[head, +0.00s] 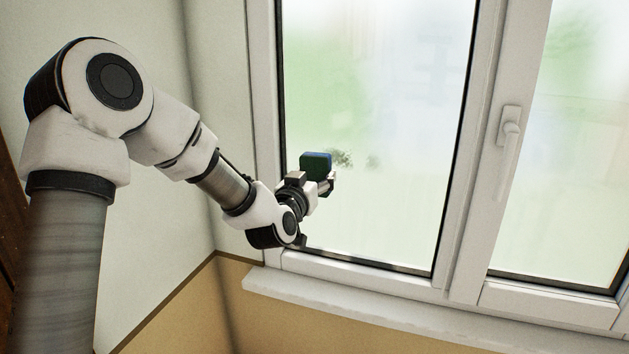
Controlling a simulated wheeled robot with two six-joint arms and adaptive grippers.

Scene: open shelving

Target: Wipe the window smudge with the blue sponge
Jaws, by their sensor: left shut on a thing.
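My left gripper (318,182) is shut on the blue sponge (316,160), which has a blue top and a dark green lower part. The gripper holds it up in front of the lower left part of the left window pane (400,90). A dark, speckled smudge (342,158) shows on the glass just to the right of the sponge, with a fainter patch further right. Part of the smudge may be hidden behind the sponge. I cannot tell whether the sponge touches the glass. My right gripper is not in view.
A white window frame (456,180) surrounds the panes, with a handle (507,135) on the middle upright. A white sill (380,318) juts out below. The wall corner is close on the left of the window. The glass right of the smudge is clear.

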